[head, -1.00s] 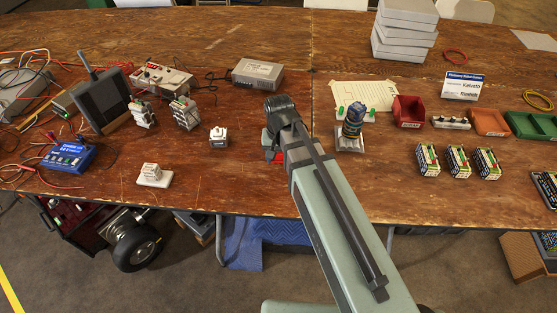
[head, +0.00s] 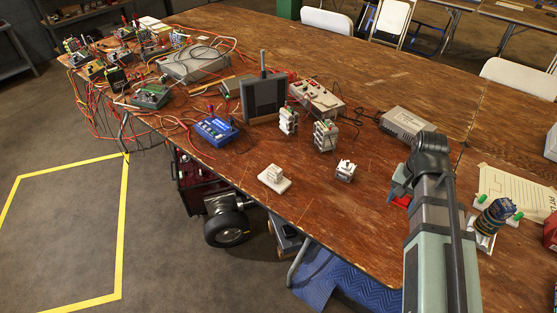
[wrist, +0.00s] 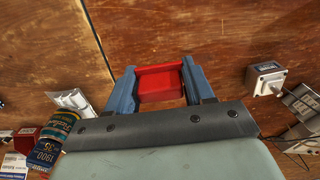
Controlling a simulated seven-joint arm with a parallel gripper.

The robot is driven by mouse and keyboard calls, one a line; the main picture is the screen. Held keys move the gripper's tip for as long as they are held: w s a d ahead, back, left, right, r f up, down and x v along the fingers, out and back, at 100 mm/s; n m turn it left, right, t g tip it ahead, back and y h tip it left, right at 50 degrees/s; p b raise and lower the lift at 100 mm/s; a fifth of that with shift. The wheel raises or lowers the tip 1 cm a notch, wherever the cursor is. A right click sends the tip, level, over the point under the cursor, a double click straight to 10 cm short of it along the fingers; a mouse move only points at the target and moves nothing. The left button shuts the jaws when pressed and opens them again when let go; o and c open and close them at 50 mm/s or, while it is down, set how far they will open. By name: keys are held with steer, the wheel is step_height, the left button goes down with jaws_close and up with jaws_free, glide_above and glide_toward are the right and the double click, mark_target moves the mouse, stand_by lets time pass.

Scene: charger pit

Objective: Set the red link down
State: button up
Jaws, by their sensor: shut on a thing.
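The red link (wrist: 160,83) is a small red block with a darker recessed face. In the wrist view it sits between the two blue-grey fingers of my gripper (wrist: 161,88), which is shut on it. In the head view only a bit of the red link (head: 402,201) shows beside my gripper (head: 397,190), low over the wooden table (head: 375,235); my arm hides the rest. I cannot tell whether the link touches the table.
A white relay-like part (head: 345,171) stands left of my gripper, with a grey box (head: 407,124) behind. Bare wood lies around the gripper. The table's front edge is near.

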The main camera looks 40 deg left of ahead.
steer(key=s+a+n, duration=0.3)
steer(key=s+a, duration=0.2)
steer(key=a, duration=0.7)
steer(key=m, duration=0.4)
glide_above(252, 158)
step_height(252, 158, down, 10)
steer(key=shift+r, duration=0.1)
steer(key=o, duration=1)
steer(key=shift+o, duration=0.2)
